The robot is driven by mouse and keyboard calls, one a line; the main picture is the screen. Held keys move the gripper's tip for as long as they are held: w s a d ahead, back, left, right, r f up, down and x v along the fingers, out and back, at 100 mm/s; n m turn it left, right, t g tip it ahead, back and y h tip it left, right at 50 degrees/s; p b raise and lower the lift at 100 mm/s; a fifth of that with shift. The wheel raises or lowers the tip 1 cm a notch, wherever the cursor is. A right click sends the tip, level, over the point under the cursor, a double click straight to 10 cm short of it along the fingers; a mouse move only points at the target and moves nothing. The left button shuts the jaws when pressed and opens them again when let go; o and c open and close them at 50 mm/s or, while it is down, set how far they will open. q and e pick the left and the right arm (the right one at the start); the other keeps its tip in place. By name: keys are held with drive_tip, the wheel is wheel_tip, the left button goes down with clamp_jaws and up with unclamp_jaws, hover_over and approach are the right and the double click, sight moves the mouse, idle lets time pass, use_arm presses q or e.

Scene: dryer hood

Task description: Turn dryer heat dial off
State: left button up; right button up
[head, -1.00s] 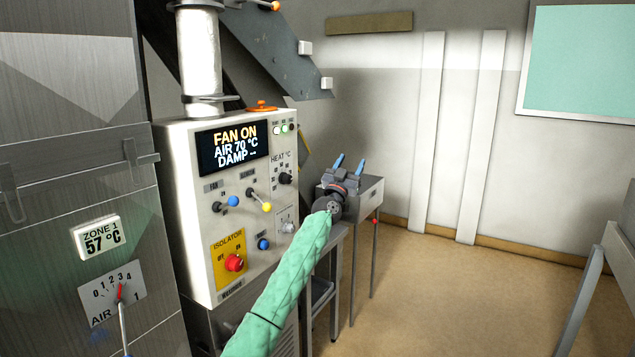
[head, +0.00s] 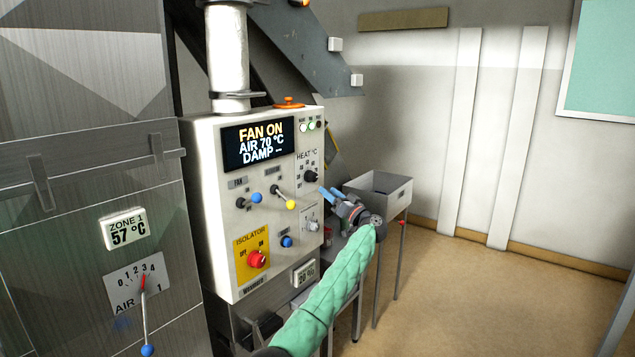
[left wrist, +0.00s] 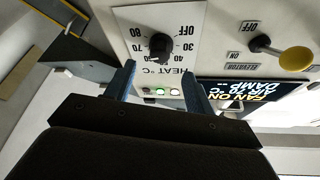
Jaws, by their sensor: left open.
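The heat dial (head: 311,176) is a black round knob on the white control panel (head: 213,150), under the label HEAT °C. In the left wrist view the dial (left wrist: 160,47) appears upside down, ringed by numbers and OFF. I cannot clearly read where its pointer sits. My left gripper (head: 328,196) is open, its blue fingers pointing at the panel just right of and below the dial. In the left wrist view the left gripper (left wrist: 158,82) has its fingers on either side of the dial's line, apart from it and holding nothing. My right gripper is not in view.
The display (head: 258,144) reads FAN ON, AIR 70 °C. Blue and yellow (head: 290,204) levers, a red isolator knob (head: 257,259) and a blue knob (head: 287,242) sit near the dial. A grey open bin (head: 385,188) stands behind my left arm.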

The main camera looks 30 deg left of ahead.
sight(315, 180)
use_arm(q)
drive_tip(key=p+x, duration=0.2)
drive_tip(key=x, duration=0.4)
drive_tip(key=shift+r, duration=0.15)
drive_tip(key=shift+p+x, duration=0.45)
drive_tip(key=shift+x, duration=0.45)
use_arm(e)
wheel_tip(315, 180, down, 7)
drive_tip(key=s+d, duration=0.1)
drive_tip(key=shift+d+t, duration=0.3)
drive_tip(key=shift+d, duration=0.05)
use_arm(q)
drive_tip(key=shift+c, duration=0.4)
drive_tip(key=c, duration=0.9)
